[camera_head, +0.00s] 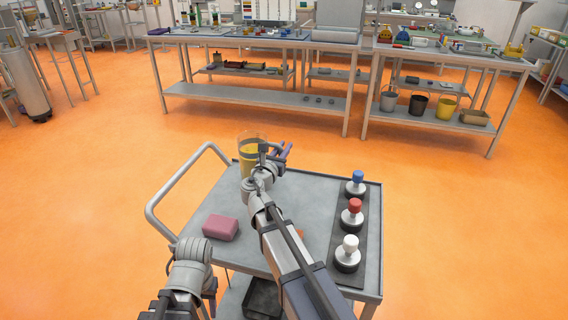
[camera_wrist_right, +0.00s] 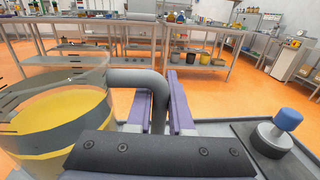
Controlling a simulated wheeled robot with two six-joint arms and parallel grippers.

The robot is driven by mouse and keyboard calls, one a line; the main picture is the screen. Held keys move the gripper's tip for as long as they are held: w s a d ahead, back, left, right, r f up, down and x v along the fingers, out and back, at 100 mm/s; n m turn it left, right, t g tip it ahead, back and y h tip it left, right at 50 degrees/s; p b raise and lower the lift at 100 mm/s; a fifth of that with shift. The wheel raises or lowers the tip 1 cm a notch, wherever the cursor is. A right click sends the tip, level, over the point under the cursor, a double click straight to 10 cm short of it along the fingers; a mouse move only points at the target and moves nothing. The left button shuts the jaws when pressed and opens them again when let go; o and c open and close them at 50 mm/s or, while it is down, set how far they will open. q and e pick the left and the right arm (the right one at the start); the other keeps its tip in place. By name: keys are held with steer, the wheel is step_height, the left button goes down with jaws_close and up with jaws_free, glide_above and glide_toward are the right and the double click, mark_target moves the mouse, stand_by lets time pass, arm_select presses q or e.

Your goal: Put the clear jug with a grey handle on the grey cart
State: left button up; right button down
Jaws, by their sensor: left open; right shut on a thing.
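The clear jug (camera_head: 247,160) with a grey handle holds yellow contents and stands upright at the far left corner of the grey cart (camera_head: 310,188). My right gripper (camera_head: 272,156) is shut on its handle. In the right wrist view the jug (camera_wrist_right: 55,122) is at the left, and its grey handle (camera_wrist_right: 150,82) runs between the purple fingers (camera_wrist_right: 160,110). The gripper hides the jug's base in the head view, so I cannot tell whether it touches the cart top. My left gripper (camera_head: 210,292) is open at the cart's near left, apart from the jug, its fingertips mostly hidden.
A pink block (camera_head: 220,227) lies on the cart's left side. A dark strip on the right holds blue (camera_head: 356,184), red (camera_head: 352,214) and white-topped (camera_head: 347,254) knobs. The cart's push handle (camera_head: 165,190) rises at left. Workbenches (camera_head: 260,95) stand beyond open orange floor.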

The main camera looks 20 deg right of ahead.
step_height(320, 180, down, 4)
steer(key=b, duration=0.3)
steer(key=shift+r+b, duration=0.15)
steer(key=shift+b, duration=0.25)
steer(key=c, duration=0.8)
jaws_free()
steer(key=v, duration=1.2)
